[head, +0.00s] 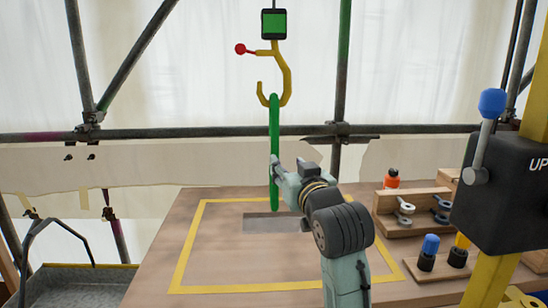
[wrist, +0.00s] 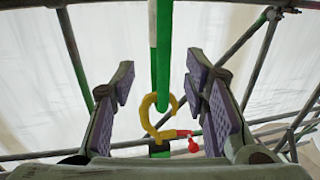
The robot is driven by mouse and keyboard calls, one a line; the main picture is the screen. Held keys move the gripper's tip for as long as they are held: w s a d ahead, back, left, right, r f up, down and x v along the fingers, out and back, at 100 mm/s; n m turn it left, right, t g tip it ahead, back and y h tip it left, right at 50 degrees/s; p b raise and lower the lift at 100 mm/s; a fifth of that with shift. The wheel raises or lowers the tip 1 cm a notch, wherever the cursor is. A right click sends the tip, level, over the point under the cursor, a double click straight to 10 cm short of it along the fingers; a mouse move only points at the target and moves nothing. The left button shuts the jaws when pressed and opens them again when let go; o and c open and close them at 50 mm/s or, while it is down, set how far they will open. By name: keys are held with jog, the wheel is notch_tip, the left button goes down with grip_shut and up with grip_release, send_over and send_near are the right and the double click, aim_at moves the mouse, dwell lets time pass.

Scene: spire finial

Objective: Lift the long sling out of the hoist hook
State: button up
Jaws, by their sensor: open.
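The long sling (head: 275,130) is a narrow green loop hanging upright from the yellow hoist hook (head: 287,80). Its lower end hangs over the wooden table. My gripper (head: 281,165) is open at the sling's lower half in the head view. In the wrist view, my gripper (wrist: 159,85) has its two purple-padded fingers spread wide. The sling (wrist: 161,45) runs between them in the picture, with a visible gap on each side. The hook (wrist: 148,118) appears inverted there, farther off. I cannot tell how deep the sling sits between the pads.
A red-knobbed lever (head: 241,49) sticks out from the hook. The table (head: 160,225) has a yellow outline and a grey recessed slot (head: 262,223). A wooden rack (head: 400,228) with shackles stands right, near a black control box (head: 505,185). A grey tray (head: 80,285) is lower left.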

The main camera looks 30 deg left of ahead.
jog(key=p+x, duration=0.2)
jog(key=x, duration=0.8)
jog(key=shift+s+a+p, duration=0.15)
jog(key=shift+a+p, duration=0.05)
jog(key=shift+p, duration=0.15)
jog(key=shift+f, duration=0.1)
jog(key=shift+c, duration=0.3)
grip_shut()
